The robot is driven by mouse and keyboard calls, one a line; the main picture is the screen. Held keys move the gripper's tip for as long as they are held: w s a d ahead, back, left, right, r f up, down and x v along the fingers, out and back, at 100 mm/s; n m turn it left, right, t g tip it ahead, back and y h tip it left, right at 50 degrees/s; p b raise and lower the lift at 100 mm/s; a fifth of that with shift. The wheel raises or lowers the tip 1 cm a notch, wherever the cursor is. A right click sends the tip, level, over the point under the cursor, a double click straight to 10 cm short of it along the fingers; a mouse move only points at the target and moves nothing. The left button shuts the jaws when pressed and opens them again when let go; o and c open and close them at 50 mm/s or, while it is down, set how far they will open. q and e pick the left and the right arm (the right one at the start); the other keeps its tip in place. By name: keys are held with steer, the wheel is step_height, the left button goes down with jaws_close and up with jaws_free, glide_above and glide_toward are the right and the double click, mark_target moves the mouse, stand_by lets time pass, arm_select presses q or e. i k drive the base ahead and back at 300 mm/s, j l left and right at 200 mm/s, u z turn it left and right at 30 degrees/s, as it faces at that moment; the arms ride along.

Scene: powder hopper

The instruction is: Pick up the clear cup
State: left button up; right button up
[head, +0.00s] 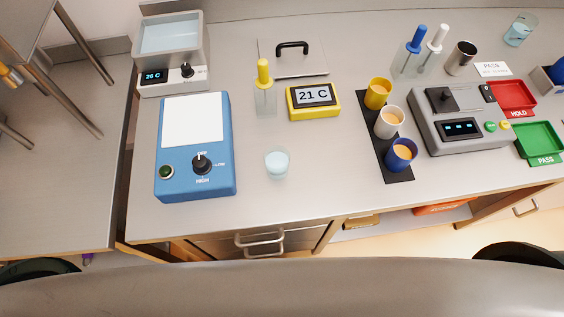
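A small clear cup (277,162) with pale blue contents stands upright on the steel bench, right of the blue hot-plate-like device. Nothing touches it. Another clear container (520,29) with bluish contents stands at the far right back of the bench. Neither of my grippers is in view.
Near the cup are the blue device (221,140) with a white top, a yellow 21 C display (313,101) and a yellow-handled tool in a clear holder (265,99). A black strip (369,125) with three coloured cups lies to the right. The bench front around the cup is clear.

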mark_target(276, 157)
steer(key=k+j, duration=0.15)
steer(key=k+j+z, duration=0.3)
steer(key=k+j, duration=0.4)
steer(key=j+z, duration=0.1)
steer(key=j, duration=0.3)
steer(key=k+j+z, duration=0.1)
steer(key=j, duration=0.3)
steer(key=k+j+z, duration=0.15)
steer(key=j, duration=0.3)
steer(key=i+j, duration=0.15)
steer(key=j, duration=0.15)
steer(key=i+j+z, duration=0.1)
steer(key=j, duration=0.2)
steer(key=i+j, duration=0.15)
steer(key=j, duration=0.15)
steer(key=z, duration=0.05)
